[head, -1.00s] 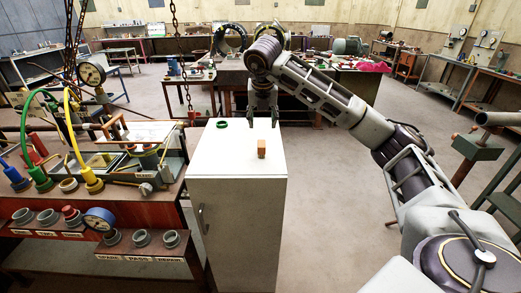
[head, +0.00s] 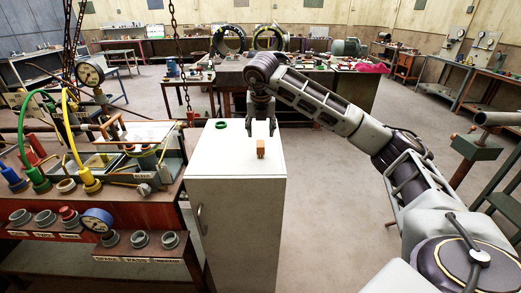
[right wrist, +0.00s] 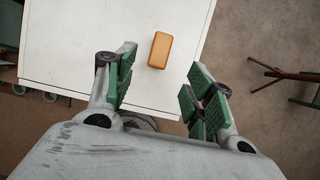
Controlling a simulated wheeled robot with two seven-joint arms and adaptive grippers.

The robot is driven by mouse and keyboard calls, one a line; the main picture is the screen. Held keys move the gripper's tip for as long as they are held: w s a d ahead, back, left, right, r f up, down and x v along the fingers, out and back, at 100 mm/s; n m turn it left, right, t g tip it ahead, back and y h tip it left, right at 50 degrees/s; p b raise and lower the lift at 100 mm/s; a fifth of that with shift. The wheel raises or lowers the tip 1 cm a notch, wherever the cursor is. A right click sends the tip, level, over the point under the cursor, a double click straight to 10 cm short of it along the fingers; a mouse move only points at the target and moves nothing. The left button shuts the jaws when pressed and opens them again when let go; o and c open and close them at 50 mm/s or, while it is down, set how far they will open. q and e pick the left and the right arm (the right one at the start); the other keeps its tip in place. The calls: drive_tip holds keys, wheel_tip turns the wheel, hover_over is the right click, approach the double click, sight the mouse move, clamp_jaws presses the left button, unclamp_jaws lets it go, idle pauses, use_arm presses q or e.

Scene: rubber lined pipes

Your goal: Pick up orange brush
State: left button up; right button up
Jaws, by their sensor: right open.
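The orange brush (head: 261,148) looks like a small orange-brown block standing on the white cabinet (head: 235,230). In the right wrist view the brush (right wrist: 160,50) shows as a rounded orange rectangle on the white top, beyond the fingertips and between their lines. My right gripper (head: 262,129) is open and empty, just above and behind the brush in the head view. Its green-padded fingers (right wrist: 160,85) are spread wide in the right wrist view, and nothing is between them. My left gripper is not in any view.
A green ring (head: 221,124) lies on the cabinet top, left of my right gripper. A workbench with hoses and gauges (head: 95,215) stands close on the left. A bench with large rings (head: 300,75) is behind. The floor to the right of the cabinet is clear.

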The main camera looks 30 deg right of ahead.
hover_over(260, 144)
drive_tip(key=s, duration=0.2)
drive_tip(key=f, duration=0.2)
drive_tip(key=a+f, duration=0.1)
drive_tip(key=f, duration=0.1)
drive_tip(key=shift+w, duration=0.1)
drive_tip(key=shift+w+d+f, duration=0.2)
drive_tip(key=shift+f, duration=0.3)
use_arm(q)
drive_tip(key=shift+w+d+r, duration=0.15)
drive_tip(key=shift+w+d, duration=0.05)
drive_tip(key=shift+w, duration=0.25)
use_arm(e)
drive_tip(key=shift+f, duration=0.15)
drive_tip(key=shift+p+x, duration=0.55)
drive_tip(key=shift+x, duration=1.4)
drive_tip(key=shift+w+d+f, duration=0.15)
drive_tip(key=shift+w+f, duration=0.05)
drive_tip(key=shift+f, duration=0.25)
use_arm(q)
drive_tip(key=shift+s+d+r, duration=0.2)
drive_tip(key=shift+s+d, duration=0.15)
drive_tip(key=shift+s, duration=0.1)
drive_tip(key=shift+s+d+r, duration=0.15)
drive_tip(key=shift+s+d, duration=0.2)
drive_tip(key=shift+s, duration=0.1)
